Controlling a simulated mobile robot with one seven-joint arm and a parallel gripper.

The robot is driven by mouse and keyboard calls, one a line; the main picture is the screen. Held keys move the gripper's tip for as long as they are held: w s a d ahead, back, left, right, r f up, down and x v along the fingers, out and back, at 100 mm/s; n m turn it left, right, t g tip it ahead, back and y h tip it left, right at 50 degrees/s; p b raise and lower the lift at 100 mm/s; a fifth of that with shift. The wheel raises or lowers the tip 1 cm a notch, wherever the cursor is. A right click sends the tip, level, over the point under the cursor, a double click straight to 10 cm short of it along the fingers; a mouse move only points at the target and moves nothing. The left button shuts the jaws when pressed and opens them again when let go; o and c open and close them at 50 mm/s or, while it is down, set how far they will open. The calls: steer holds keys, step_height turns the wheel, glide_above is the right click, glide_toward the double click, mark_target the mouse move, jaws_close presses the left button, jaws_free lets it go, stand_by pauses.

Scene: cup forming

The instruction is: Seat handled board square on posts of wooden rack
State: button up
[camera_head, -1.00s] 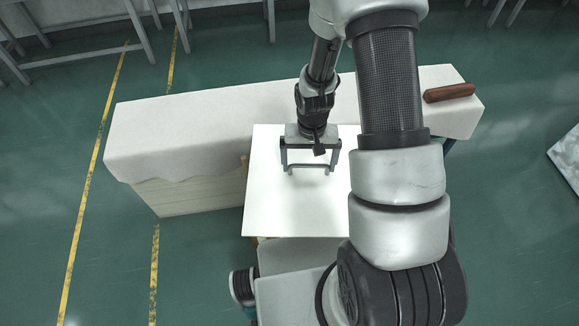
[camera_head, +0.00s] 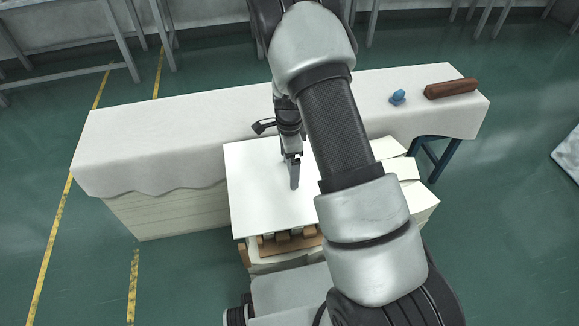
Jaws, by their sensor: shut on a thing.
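The white board (camera_head: 258,186) lies roughly flat in the middle of the picture, partly covered by my arm. Its grey handle (camera_head: 294,180) stands up from its face and shows nearly end-on. My gripper (camera_head: 293,162) is shut on the handle. The wooden rack (camera_head: 283,243) shows only as brown pieces below the board's near edge. The rest of the rack and its posts are hidden under the board. I cannot tell whether the board touches the rack or hangs above it.
A long table with a white cloth (camera_head: 165,130) runs behind the board. A blue object (camera_head: 397,97) and a brown block (camera_head: 450,89) lie at its right end. White slabs or sheets (camera_head: 408,180) show right of my arm. Green floor is open on both sides.

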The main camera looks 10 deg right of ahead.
steer(key=shift+f+b, duration=2.3)
steer(key=shift+f, duration=0.9)
steer(key=shift+f+b, duration=0.35)
steer(key=shift+f, duration=0.2)
steer(key=o, duration=1.6)
step_height(320, 180, up, 18)
steer(key=p, duration=0.4)
steer(key=shift+f+p, duration=0.25)
steer(key=shift+p, duration=0.05)
